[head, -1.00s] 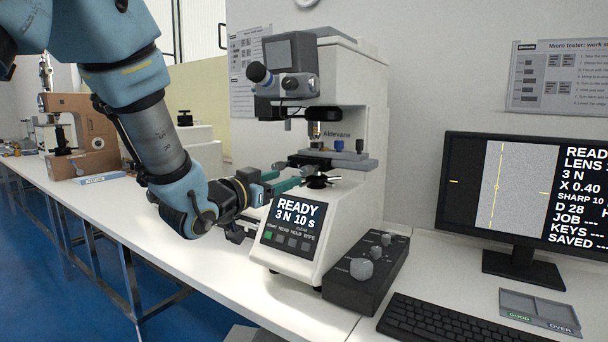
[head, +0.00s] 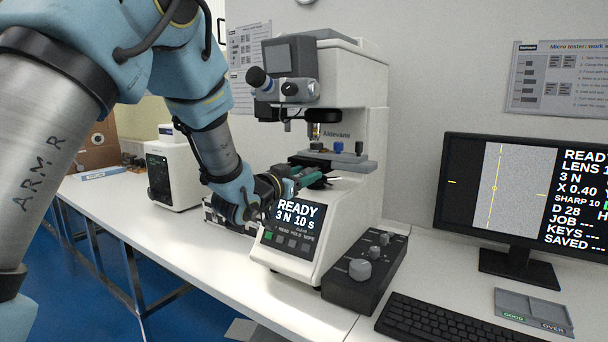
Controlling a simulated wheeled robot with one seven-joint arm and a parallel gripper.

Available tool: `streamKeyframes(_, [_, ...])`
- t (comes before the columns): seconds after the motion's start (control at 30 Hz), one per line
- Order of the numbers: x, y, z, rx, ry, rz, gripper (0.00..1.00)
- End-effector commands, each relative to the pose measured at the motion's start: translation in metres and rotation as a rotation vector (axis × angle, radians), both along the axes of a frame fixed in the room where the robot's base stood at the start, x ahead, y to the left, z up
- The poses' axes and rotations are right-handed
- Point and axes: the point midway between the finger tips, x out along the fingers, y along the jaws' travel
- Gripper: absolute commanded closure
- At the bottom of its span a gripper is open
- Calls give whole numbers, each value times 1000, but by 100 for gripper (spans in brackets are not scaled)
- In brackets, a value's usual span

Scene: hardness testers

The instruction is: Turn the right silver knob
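Silver knobs sit on a dark control box beside the white hardness tester: a large one (head: 360,268) at the front and two smaller ones behind it, one in the middle (head: 375,251) and one at the back right (head: 384,239). My gripper (head: 313,176) is not at this box. Its teal fingers stand slightly apart, in front of the tester (head: 365,140) under its stage (head: 340,161). The fingertips are close to a dark spoked handle (head: 329,180), now partly hidden. I cannot tell whether they touch it. I see nothing held between them.
The tester's READY screen (head: 295,213) lies just below my gripper. A monitor (head: 520,200), a keyboard (head: 445,318) and a grey tray (head: 533,309) are at the right. Another white instrument (head: 172,170) stands behind my arm. The bench's left front is clear.

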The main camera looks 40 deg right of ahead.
Motion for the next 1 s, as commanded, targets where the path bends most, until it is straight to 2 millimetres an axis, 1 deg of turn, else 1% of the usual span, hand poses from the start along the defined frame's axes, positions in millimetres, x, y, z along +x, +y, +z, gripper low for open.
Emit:
streamKeyframes(0.03, [0, 0, 0, 0, 0, 0, 49])
streamKeyframes(0.4, [0, 0, 0, 0, 0, 0, 91])
streamKeyframes(0.5, [0, 0, 0, 0, 0, 0, 100])
streamKeyframes(0.83, [0, 0, 0, -1, 3, 0, 100])
streamKeyframes(1.0, [1, 1, -1, -9, 35, 1, 100])
